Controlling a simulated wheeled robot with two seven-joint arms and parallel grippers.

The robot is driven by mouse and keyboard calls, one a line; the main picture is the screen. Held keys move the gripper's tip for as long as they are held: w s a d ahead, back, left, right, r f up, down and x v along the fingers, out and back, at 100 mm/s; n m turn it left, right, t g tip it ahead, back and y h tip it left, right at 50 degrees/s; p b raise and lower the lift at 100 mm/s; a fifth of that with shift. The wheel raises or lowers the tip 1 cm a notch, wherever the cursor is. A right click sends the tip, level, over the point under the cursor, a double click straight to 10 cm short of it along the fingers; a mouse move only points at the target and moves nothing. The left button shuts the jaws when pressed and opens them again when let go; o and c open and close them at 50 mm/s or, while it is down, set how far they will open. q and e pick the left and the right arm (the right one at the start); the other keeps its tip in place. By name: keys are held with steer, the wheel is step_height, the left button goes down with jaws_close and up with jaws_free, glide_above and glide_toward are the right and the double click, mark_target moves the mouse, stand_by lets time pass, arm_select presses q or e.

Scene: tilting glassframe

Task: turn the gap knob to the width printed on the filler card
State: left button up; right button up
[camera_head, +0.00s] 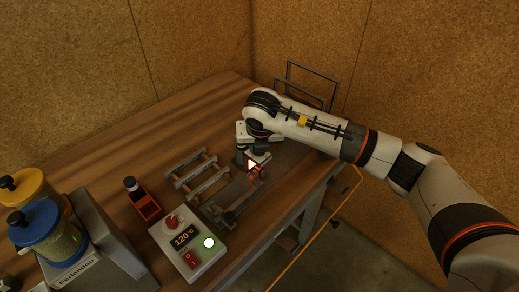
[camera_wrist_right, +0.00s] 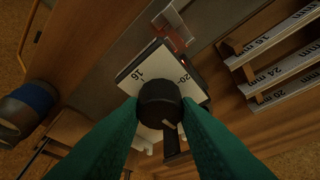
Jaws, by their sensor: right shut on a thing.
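The gap knob (camera_wrist_right: 160,103) is a dark round knob with a pale mark, on a white scale plate (camera_wrist_right: 142,72) with 16 and 20 printed on it. My right gripper (camera_wrist_right: 160,118) is shut on the knob, with one green finger on each side. In the head view my right gripper (camera_head: 253,160) is over the bench fixture, and my arm hides the knob there. I cannot make out a filler card with a printed width in either view. My left gripper is not in view.
A control box (camera_head: 188,243) reads 120 °C. Yellow (camera_head: 27,188) and blue-lidded (camera_head: 45,230) jars stand left. Bare wooden bench (camera_head: 165,120) lies behind.

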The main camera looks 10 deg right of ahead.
steer(key=shift+r+m, duration=0.1)
steer(key=shift+m, duration=0.3)
steer(key=o, duration=1)
steer(key=shift+b+v, duration=1.85)
steer(key=shift+v, duration=4.1)
steer(key=shift+w+a, duration=0.1)
steer(key=shift+a, duration=0.1)
